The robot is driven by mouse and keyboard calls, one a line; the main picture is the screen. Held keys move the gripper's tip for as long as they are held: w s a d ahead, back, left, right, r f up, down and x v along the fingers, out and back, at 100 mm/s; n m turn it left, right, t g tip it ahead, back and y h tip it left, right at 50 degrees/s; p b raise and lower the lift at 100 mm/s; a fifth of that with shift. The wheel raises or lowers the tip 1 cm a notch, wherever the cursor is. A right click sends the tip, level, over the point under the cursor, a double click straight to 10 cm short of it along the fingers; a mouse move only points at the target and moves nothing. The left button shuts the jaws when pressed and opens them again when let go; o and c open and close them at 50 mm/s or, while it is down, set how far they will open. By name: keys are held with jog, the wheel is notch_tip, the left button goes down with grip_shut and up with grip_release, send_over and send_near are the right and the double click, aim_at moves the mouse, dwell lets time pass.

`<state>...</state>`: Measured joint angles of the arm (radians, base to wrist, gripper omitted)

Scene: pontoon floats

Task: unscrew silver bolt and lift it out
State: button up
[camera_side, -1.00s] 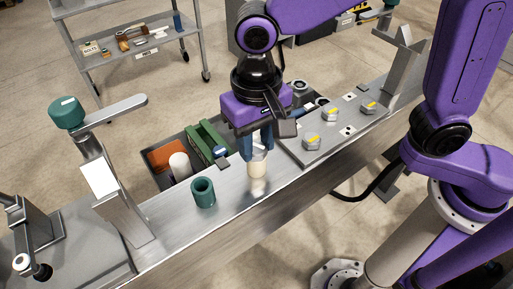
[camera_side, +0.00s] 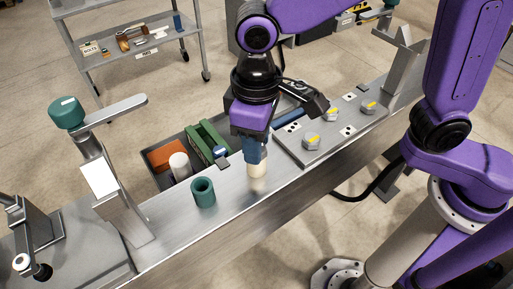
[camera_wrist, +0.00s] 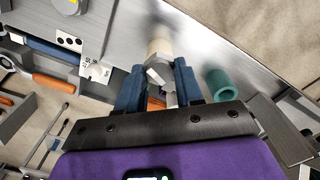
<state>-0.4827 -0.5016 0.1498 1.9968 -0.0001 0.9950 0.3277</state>
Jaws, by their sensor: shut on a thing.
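My gripper (camera_side: 255,158) points down over the metal beam (camera_side: 232,203). Its blue fingers are shut on a silver bolt with a hex head, seen between the fingertips in the wrist view (camera_wrist: 158,72). A cream cylinder (camera_side: 257,171) stands on the beam directly below the fingertips; it also shows beyond the bolt in the wrist view (camera_wrist: 158,47). In the side view the fingers hide the bolt. I cannot tell how much of its shank sits in the cream cylinder.
A teal hollow cylinder (camera_side: 203,192) stands on the beam to the left. A plate (camera_side: 290,150) with several yellow-marked hex pieces lies to the right. Behind is a tray (camera_side: 163,183) with an orange block (camera_side: 165,154), a white cylinder (camera_side: 180,165) and a green part (camera_side: 207,143).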

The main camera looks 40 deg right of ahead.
jog(key=n, duration=0.4)
jog(key=o, duration=0.9)
